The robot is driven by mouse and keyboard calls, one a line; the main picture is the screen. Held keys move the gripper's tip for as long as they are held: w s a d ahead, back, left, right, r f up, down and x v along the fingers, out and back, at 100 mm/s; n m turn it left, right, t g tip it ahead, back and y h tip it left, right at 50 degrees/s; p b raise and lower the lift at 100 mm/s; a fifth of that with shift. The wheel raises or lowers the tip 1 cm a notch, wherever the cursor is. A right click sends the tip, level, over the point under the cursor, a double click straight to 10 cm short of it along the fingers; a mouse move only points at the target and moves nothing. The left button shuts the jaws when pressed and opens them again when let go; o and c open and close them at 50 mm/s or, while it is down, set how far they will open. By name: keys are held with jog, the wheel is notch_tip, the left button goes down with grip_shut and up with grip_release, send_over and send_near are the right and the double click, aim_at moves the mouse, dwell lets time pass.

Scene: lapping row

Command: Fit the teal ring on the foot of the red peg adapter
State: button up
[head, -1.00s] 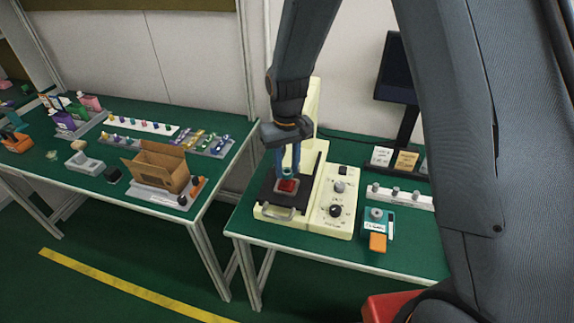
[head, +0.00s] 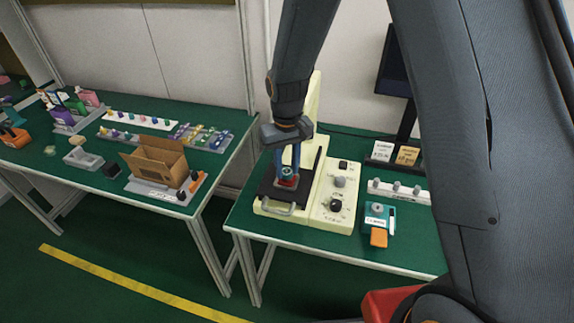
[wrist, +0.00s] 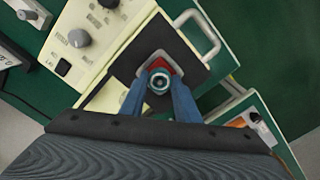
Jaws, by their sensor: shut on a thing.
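The red peg adapter (head: 288,184) sits on the dark plate of the cream machine; its red base also shows in the wrist view (wrist: 158,65). My gripper (head: 287,172) points down over it, shut on the teal ring (wrist: 159,81). Seen from above, the ring lies over the middle of the red base, with a pale round shape inside it. In the head view the fingers reach down close to the red base. The fingers hide part of the adapter, and I cannot tell how far down the ring sits.
The cream machine (head: 335,210) has knobs right of the plate and an upright column behind. A metal handle (head: 277,208) projects in front. A teal and orange device (head: 378,222) stands to the right. The left table holds an open cardboard box (head: 157,163).

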jog(key=o, duration=1.1)
jog(key=shift+r+b, duration=1.05)
jog(key=shift+r, duration=2.8)
jog(key=s+d+m+t+b, duration=0.1)
jog(key=s+d+m, duration=0.2)
jog(key=s+d, duration=1.1)
jog(key=shift+s+d+r+m, duration=0.2)
jog(key=shift+s+d+m, duration=0.15)
jog(key=shift+s, duration=0.2)
